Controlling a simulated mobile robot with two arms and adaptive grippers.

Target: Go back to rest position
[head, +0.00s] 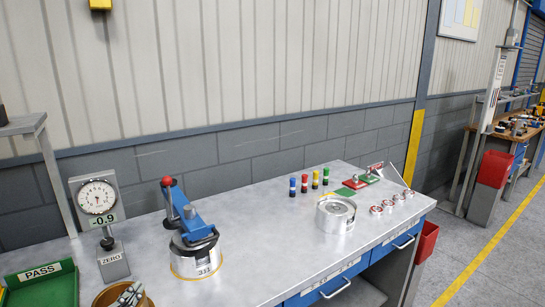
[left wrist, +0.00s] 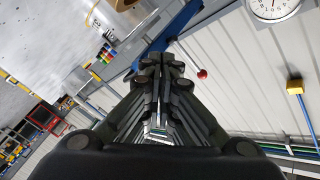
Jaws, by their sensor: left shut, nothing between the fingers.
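My left gripper (left wrist: 158,68) shows in the left wrist view with its dark fingers together and nothing between them. No gripper can be made out clearly in the head view. The workbench (head: 270,245) spans the lower part of the head view. A blue lever press (head: 185,215) with a red knob stands on it, on a silver base labelled 311. The press's red knob also shows in the left wrist view (left wrist: 202,73), to the right of the fingers. My right gripper is in neither view.
A dial gauge (head: 97,197) reading -0.9 and a green PASS tray (head: 45,289) stand at left. A round basket (head: 104,297) is cut off below. A silver disc stack (head: 335,215), small round parts and coloured cylinders (head: 304,183) stand at right. The bench middle is clear.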

